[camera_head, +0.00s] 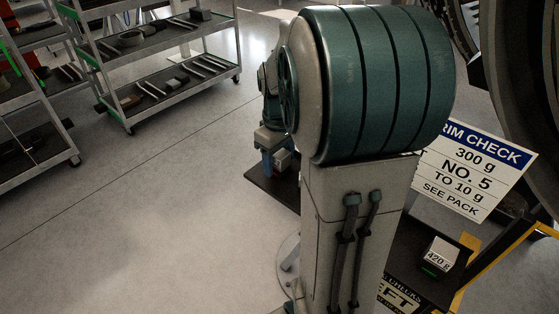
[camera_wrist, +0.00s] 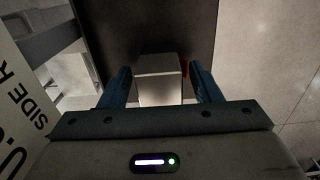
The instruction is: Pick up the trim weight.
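The trim weight, a plain grey metal block (camera_wrist: 160,82), shows in the wrist view on a dark flat surface (camera_wrist: 112,25). My gripper (camera_wrist: 159,68) has one blue finger on each side of the block, with a narrow gap showing at each side, so it looks open around it. In the head view my gripper (camera_head: 267,161) is low beside the grey block (camera_head: 283,159), over the edge of the dark surface (camera_head: 262,186). My arm hides much of that surface.
A sign (camera_head: 473,167) reads 300 g, No. 5 to 10 g. A small unit (camera_head: 440,256) showing about 420 stands on a dark stand at lower right. Shelf carts (camera_head: 165,85) with parts stand at upper left. The floor at left is clear.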

